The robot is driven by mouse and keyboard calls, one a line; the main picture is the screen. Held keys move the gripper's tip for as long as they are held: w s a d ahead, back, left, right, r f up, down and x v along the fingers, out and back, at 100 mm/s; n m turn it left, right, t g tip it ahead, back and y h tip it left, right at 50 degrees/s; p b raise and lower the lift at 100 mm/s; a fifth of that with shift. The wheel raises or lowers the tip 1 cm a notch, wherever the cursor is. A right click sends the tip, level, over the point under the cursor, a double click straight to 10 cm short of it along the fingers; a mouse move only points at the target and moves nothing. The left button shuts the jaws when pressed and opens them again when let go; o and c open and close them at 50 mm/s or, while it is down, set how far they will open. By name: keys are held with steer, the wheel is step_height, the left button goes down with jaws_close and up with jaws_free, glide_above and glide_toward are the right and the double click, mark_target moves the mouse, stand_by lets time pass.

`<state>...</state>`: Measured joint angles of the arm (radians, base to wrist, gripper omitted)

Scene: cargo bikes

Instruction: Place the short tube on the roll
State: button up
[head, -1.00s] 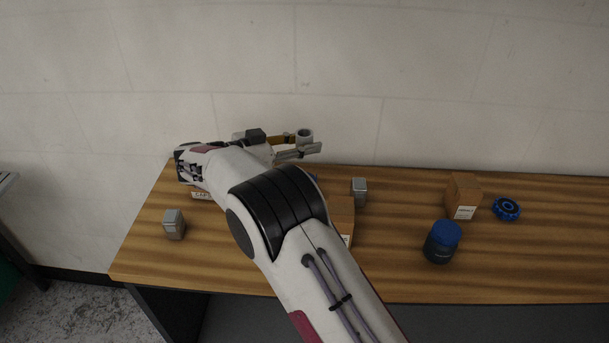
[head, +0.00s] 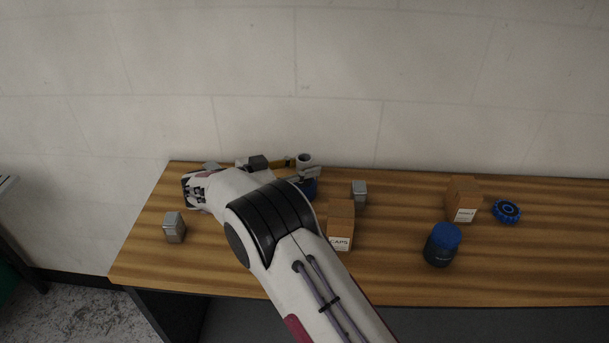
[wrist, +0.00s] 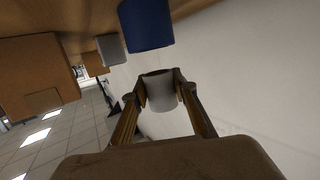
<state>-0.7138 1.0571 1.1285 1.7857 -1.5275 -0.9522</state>
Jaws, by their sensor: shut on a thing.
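The short tube (head: 304,160) is pale grey, upright and open at the top. My gripper (head: 301,166) is shut on it; the wrist view shows the tube (wrist: 161,92) between both fingers. A blue cylinder (head: 309,189), seemingly the roll, stands on the table just below the tube and is partly hidden by my arm. In the wrist view the blue cylinder (wrist: 146,25) lies beyond the tube, with a small gap between them in the picture. The tube is not seen resting on it.
A carton marked CAPS (head: 340,226) and a grey block (head: 359,193) stand right of the gripper. Another grey block (head: 174,227) is at left. A second carton (head: 464,199), a blue knobbed wheel (head: 507,212) and a blue-lidded jar (head: 442,245) are further right. A wall is behind.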

mark_target(304, 182)
steer(key=shift+f, duration=1.4)
steer(key=shift+f, duration=0.15)
steer(key=o, duration=1.2)
steer(key=shift+o, duration=0.2)
steer(key=shift+v, duration=6)
